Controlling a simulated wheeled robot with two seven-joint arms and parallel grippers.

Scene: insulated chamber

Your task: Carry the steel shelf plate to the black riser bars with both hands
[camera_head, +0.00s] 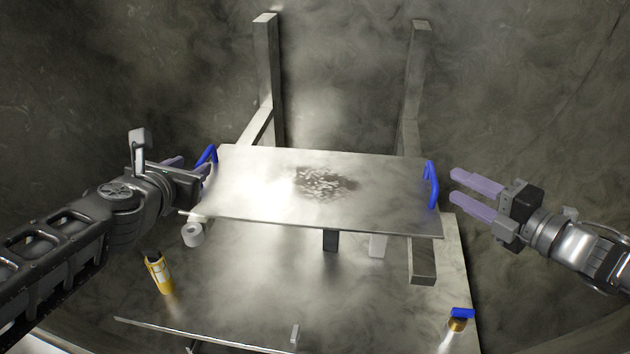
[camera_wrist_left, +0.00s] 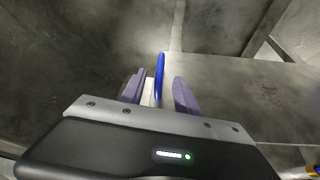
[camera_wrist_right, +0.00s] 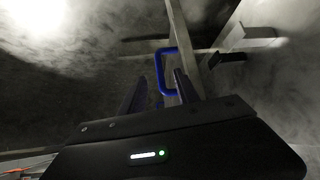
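The steel shelf plate (camera_head: 260,185) lies roughly level, a blue handle at each short end. Dark marks cover its middle. My left gripper (camera_head: 190,172) is open at the left handle (camera_head: 207,155); in the left wrist view the handle (camera_wrist_left: 159,75) stands between the spread fingers (camera_wrist_left: 158,95). My right gripper (camera_head: 462,190) is open, to the right of and apart from the right handle (camera_head: 432,185). In the right wrist view this handle (camera_wrist_right: 163,75) shows ahead between the fingers. A black bar (camera_head: 330,241), possibly a riser, shows below the plate's front edge; other parts are hidden.
Two metal posts (camera_head: 267,60) (camera_head: 418,70) stand behind the plate, with arms running under it. A white roll (camera_head: 193,235), a yellow cylinder (camera_head: 159,273), a pale block (camera_head: 378,246) and a blue-topped brass piece (camera_head: 458,322) are on the lower surface.

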